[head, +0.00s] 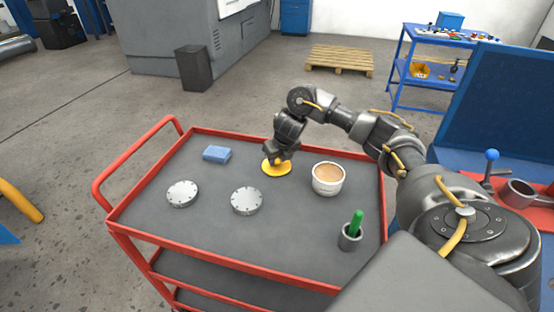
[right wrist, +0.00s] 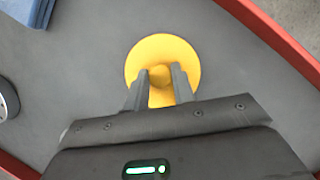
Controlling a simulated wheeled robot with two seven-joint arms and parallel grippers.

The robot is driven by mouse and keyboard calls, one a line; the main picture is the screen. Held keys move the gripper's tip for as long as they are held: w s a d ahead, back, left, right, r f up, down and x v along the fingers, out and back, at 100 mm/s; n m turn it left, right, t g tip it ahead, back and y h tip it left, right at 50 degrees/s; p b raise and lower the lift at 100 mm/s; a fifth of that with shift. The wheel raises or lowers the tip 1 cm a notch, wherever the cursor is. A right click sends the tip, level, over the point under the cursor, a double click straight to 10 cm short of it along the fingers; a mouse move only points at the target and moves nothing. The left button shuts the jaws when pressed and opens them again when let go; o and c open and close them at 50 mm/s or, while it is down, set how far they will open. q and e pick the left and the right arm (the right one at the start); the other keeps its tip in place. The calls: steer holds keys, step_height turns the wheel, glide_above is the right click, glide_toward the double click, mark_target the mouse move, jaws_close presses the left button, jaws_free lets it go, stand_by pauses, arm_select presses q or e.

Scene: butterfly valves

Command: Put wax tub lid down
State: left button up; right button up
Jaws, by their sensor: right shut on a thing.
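The yellow wax tub lid (head: 276,170) is at the back middle of the cart's grey top, left of the open wax tub. In the right wrist view the lid (right wrist: 186,58) is a round disc with a knob between my fingers. My right gripper (head: 275,157) is above the lid and shut on its knob; the fingers show in the right wrist view (right wrist: 160,78). I cannot tell whether the lid touches the cart top. The white wax tub (head: 327,185) stands open, showing tan wax. My left gripper is not in view.
The red-rimmed cart (head: 300,232) also bears a blue block (head: 216,154), two grey metal discs (head: 182,193) (head: 246,202) and a small cup (head: 349,240) with a green-handled tool (head: 356,222). The front middle of its top is clear. A blue bench with a vise stands at right.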

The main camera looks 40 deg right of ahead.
mark_target(280, 169)
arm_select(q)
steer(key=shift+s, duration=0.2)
arm_select(e)
steer(key=o, duration=1)
steer(key=shift+c, duration=0.2)
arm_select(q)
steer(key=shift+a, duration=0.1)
arm_select(e)
steer(key=shift+r, duration=0.35)
steer(key=p+v, duration=0.3)
steer(key=v, duration=0.2)
steer(key=shift+w, duration=0.1)
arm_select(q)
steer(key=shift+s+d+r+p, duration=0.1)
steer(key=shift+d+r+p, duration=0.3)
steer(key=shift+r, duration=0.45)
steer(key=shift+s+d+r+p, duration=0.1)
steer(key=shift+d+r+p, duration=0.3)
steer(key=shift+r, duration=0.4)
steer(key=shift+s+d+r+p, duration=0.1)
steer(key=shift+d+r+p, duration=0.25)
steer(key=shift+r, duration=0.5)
arm_select(e)
steer(key=v, duration=0.6)
steer(key=shift+s, duration=0.3)
steer(key=shift+r, duration=0.15)
